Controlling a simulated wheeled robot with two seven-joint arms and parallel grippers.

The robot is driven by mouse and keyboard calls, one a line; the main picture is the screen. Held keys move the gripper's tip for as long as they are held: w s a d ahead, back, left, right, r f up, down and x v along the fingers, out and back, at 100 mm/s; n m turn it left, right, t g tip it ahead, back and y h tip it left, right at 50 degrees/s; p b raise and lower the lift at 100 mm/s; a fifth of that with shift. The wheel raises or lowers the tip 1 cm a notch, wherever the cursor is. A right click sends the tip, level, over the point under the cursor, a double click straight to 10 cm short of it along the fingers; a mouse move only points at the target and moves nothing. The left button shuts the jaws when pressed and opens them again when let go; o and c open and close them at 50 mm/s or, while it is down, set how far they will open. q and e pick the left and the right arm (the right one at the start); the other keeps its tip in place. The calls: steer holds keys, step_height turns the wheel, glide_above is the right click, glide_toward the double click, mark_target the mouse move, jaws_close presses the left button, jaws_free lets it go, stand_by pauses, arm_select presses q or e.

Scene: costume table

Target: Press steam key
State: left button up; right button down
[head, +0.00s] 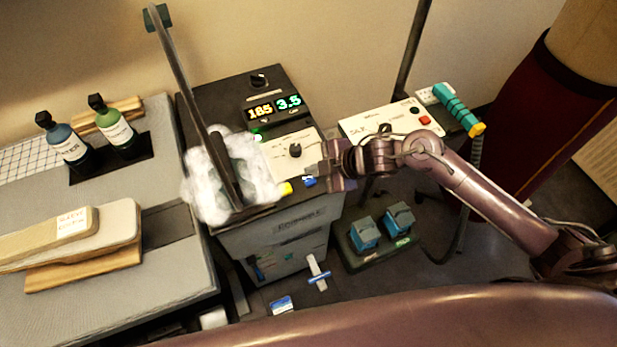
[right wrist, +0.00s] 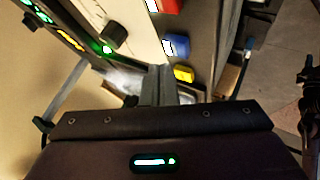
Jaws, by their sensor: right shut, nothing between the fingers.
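The steam unit (head: 320,215) is a dark box with a cream control plate (head: 285,165) on top. At its front edge are a yellow key (head: 286,189) and a blue key (head: 309,182); I cannot read which is the steam key. In the right wrist view the yellow key (right wrist: 184,74), blue key (right wrist: 176,45) and a red key (right wrist: 163,6) stand in a row. My right gripper (head: 316,172) is shut and empty, above the key edge. Its fingertips (right wrist: 160,72) appear beside the yellow key; contact cannot be told. My left gripper is not in view.
White steam (head: 215,180) surrounds the lower end of a long lever (head: 185,85). The lit display (head: 275,105) reads 185 and 3.5. Two blue pedals (head: 380,230) are on the floor. Bottles (head: 62,140) and a wooden board (head: 85,265) are on the left table.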

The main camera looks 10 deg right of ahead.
mark_target(314, 181)
steer(key=shift+f, duration=0.15)
stand_by(0.3)
steer(key=shift+f, duration=0.3)
steer(key=shift+f+b, duration=0.55)
stand_by(0.5)
steer(key=shift+r, duration=0.1)
steer(key=shift+r+p, duration=0.9)
steer(key=shift+p, duration=0.05)
step_height(314, 181, up, 6)
steer(key=p, duration=0.5)
steer(key=shift+p, duration=0.4)
